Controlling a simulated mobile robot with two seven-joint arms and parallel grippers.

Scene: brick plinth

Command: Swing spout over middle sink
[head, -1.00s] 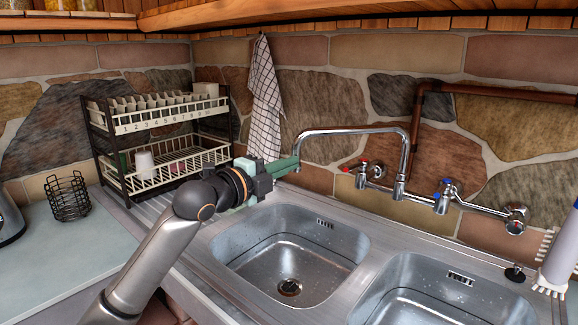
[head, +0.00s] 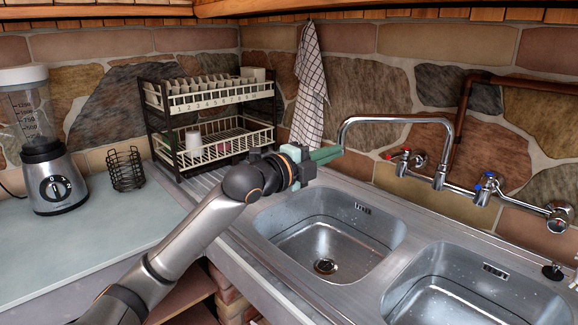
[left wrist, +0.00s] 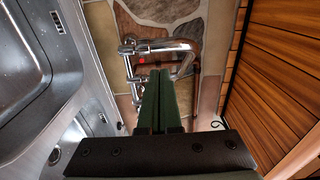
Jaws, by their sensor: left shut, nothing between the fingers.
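The chrome spout (head: 395,120) rises from the wall tap and reaches left, its tip bent down near the back-left corner of the left basin (head: 325,240). A second basin (head: 475,290) lies to its right. My left gripper (head: 336,153) is shut and empty, its green fingertips at the spout's tip; whether they touch cannot be told. In the left wrist view the closed green fingers (left wrist: 158,88) point at the tap, and the spout (left wrist: 185,55) shows beyond them. My right gripper is out of view.
A dish rack (head: 215,110) stands behind my left arm, with a checked towel (head: 311,85) hanging beside it. Red and blue tap handles (head: 487,185) sit on the wall pipe. A wire basket (head: 125,168) and blender (head: 52,180) stand on the left counter.

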